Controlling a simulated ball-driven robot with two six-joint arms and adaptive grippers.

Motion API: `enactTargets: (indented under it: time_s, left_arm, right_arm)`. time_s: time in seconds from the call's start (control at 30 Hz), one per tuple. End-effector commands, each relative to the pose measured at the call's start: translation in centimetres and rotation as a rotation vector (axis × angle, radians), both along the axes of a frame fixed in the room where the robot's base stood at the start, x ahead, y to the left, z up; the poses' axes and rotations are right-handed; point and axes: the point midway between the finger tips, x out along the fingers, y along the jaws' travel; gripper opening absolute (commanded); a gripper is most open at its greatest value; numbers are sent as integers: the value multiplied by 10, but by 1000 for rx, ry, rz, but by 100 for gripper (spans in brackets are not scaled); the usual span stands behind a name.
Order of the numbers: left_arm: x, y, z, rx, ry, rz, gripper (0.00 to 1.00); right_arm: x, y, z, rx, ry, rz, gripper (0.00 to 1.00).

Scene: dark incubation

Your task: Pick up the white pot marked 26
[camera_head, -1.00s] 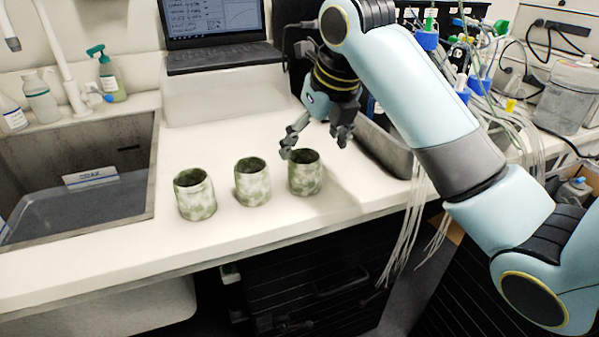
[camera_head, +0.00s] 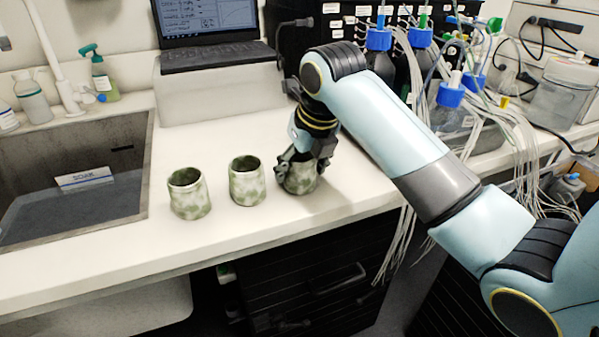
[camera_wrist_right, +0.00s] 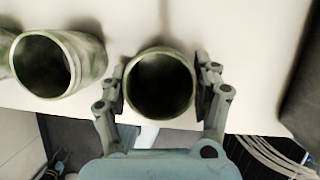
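Three squat pots, mottled white and green, stand upright in a row on the white counter: a left pot (camera_head: 189,197), a middle pot (camera_head: 247,184) and a right pot (camera_head: 299,182). No number is legible on any of them. My right gripper (camera_head: 302,170) points down over the right pot, its fingers on either side. In the right wrist view, the right pot's open mouth (camera_wrist_right: 160,86) lies between the two finger pads (camera_wrist_right: 160,92). The pads are very close to its sides, with no clear grip seen. The middle pot (camera_wrist_right: 62,64) is beside it. My left gripper is not in view.
A sink (camera_head: 80,185) with a white label lies to the left. A laptop (camera_head: 210,35) stands on a raised white block behind the pots. Bottles with blue caps (camera_head: 450,95) and hanging tubes are at the right. The counter's front strip is clear.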

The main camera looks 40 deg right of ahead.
Motion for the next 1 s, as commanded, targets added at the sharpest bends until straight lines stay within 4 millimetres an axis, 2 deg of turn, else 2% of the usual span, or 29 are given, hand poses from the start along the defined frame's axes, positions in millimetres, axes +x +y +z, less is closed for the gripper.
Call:
enactTargets:
  time_s: [0.03, 0.3, 0.67, 0.77, 0.93, 1.0]
  left_arm:
    - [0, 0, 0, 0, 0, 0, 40]
    - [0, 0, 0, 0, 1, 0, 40]
    - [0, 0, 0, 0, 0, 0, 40]
    - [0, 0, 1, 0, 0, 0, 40]
    - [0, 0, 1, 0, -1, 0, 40]
    - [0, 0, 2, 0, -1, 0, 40]
  right_arm:
    - [0, 0, 0, 0, 0, 0, 57]
    - [0, 0, 0, 0, -1, 0, 23]
    - [0, 0, 7, 0, -2, 0, 23]
    - [1, 0, 16, 0, -3, 0, 23]
    - [1, 0, 43, 0, -4, 1, 23]
    - [-11, -12, 50, -6, -2, -1, 23]
